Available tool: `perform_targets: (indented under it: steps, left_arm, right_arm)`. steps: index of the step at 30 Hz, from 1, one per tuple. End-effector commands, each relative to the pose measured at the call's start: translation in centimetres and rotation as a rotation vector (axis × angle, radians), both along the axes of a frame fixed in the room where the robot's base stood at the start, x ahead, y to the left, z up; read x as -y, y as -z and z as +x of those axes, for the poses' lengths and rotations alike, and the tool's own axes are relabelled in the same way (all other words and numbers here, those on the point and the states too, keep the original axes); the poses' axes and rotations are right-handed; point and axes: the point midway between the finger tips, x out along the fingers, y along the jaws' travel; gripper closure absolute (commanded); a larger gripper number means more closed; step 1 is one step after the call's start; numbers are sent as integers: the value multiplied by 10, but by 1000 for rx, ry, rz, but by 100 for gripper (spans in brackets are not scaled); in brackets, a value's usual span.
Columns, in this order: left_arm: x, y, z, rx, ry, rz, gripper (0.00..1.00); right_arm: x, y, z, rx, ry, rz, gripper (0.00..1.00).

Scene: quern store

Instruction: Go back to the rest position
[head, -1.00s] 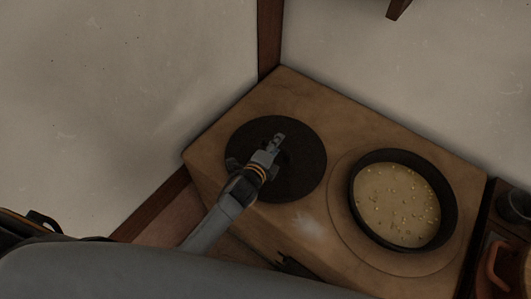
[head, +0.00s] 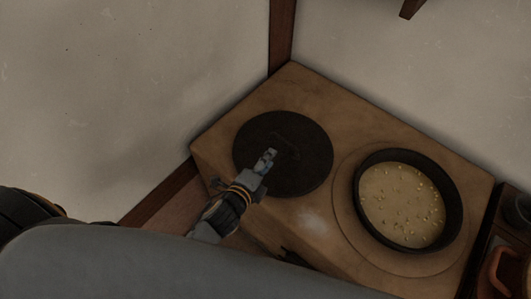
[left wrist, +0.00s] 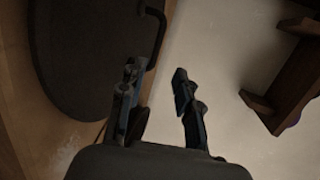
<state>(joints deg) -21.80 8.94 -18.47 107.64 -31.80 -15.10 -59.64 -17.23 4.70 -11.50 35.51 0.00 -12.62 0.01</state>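My left gripper (head: 268,158) hangs over the near edge of a flat dark round disc (head: 300,176) in the head view. In the left wrist view its two fingers (left wrist: 156,78) stand apart with nothing between them, so it is open and empty. The disc also shows in the left wrist view (left wrist: 85,50), at the upper left, with a dark bar handle (left wrist: 160,30) at its edge. The gripper appears apart from the disc. My right gripper is in neither view.
The disc lies on a wooden block-like counter (head: 330,100) in a wall corner. Right of it stands a round dark pan (head: 458,215) holding pale yellow contents with bits. A brown wooden piece (left wrist: 290,75) is fixed near the pale wall.

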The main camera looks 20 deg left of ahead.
Motion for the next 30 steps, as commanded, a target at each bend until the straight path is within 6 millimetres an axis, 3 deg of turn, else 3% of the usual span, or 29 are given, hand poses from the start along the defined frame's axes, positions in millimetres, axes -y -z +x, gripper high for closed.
perform_targets:
  steps: [9,14,17,21,30]
  left_arm:
    - [-2,0,0,-12,-16,-15,67]
    - [-24,-1,-8,-126,-167,-158,67]
    - [-46,0,-24,-260,-342,-327,67]
    - [-68,1,-60,-457,-607,-579,67]
    - [-78,-5,-133,-739,-995,-886,67]
  right_arm:
    - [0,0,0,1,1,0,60]
    - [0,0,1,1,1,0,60]
    - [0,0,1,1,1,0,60]
    - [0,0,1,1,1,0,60]
    - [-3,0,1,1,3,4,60]
